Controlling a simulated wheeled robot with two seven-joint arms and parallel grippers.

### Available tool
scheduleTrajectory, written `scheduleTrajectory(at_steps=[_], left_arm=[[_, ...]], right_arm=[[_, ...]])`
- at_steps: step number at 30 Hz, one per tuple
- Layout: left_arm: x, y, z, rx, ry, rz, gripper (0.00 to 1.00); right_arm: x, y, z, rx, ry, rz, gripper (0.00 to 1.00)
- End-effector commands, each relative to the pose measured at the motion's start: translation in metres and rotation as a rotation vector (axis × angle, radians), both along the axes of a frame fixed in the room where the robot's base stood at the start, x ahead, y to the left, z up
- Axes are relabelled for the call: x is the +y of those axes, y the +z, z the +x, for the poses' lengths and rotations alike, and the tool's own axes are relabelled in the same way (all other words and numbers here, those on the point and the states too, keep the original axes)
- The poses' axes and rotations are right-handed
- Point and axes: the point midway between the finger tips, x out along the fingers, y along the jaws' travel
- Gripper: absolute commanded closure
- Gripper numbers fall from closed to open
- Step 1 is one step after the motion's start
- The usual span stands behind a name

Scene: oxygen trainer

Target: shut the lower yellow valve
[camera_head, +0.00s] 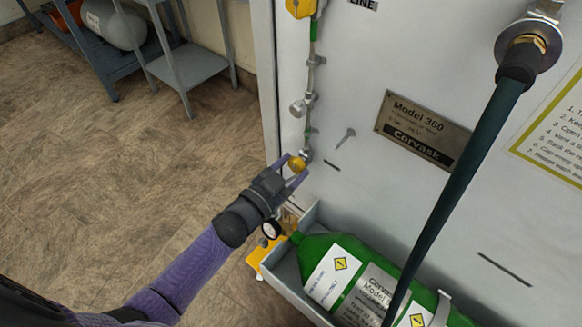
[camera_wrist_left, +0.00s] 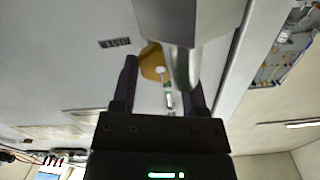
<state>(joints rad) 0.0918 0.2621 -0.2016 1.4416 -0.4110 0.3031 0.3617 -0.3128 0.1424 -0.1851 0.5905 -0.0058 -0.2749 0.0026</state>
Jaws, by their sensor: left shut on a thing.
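The lower yellow valve (camera_head: 297,164) is a small round yellow knob at the bottom of a thin vertical pipe on the white panel, in the head view. My left gripper (camera_head: 298,171) reaches it from the lower left, with one finger on each side, and is shut on it. In the left wrist view my left gripper (camera_wrist_left: 162,92) has its fingers apart, with a large blurred grey part partly in front. A yellow part (camera_wrist_left: 152,62) shows beyond the fingers; I cannot tell which valve it is. My right gripper is not in view.
A second yellow valve (camera_head: 300,7) sits at the top of the pipe. A green cylinder (camera_head: 316,247) lies in a grey tray (camera_head: 283,268) below. A dark hose (camera_head: 450,200) hangs in front of the panel. A grey shelf (camera_head: 188,68) stands at the back left. Open floor lies left.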

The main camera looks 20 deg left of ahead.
Motion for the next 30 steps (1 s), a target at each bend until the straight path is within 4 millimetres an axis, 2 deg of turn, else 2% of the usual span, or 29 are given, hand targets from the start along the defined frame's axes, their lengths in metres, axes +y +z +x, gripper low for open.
scheduleTrajectory(at_steps=[1, 5, 6, 13, 16, 24, 30], left_arm=[[0.0, 0.0, 0.0, 0.0, 0.0, 0.002, 0.37], [0.0, 0.0, 0.0, 0.001, 0.0, 0.001, 0.09], [0.0, 0.0, 0.0, 0.001, 0.0, 0.001, 0.08], [0.0, 0.0, 0.0, 0.001, 0.0, 0.001, 0.08], [0.003, 0.001, -0.007, 0.002, 0.001, 0.001, 0.08], [0.024, 0.003, -0.067, 0.003, 0.001, 0.001, 0.08], [0.033, 0.001, -0.092, 0.001, 0.0, 0.0, 0.08]], right_arm=[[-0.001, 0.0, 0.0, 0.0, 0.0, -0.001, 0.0], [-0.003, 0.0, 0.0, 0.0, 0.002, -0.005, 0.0], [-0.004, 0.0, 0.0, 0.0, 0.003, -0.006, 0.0], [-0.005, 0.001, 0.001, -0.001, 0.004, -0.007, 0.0], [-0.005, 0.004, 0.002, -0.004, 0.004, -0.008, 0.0], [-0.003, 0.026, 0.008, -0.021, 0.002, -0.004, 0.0], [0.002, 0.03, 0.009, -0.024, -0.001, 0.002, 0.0]])
